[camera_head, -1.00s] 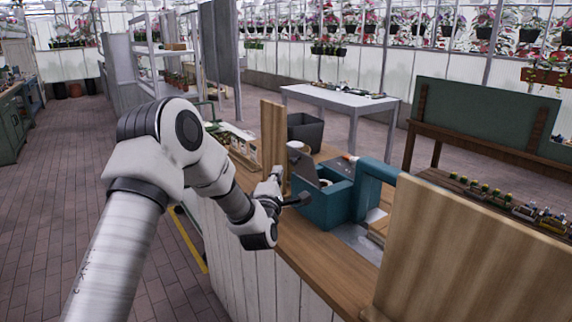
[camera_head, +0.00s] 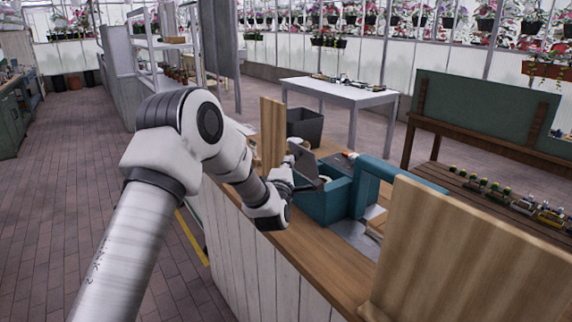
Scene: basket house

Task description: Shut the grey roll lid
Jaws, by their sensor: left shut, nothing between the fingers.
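The grey roll lid (camera_head: 303,164) stands raised and tilted at the left end of a teal machine (camera_head: 334,205) on the wooden counter. My left gripper (camera_head: 322,184) is shut and empty. It is at the near left side of the machine, in front of the lid's lower part. I cannot tell whether its dark fingertips touch the lid or the machine. My left arm hides part of the counter. My right gripper is not in view.
An upright wooden board (camera_head: 272,135) stands just left of the machine, and a larger wooden panel (camera_head: 425,255) stands at the near right. A dark grey bin (camera_head: 306,127) is behind the lid. A white table (camera_head: 335,88) stands farther back.

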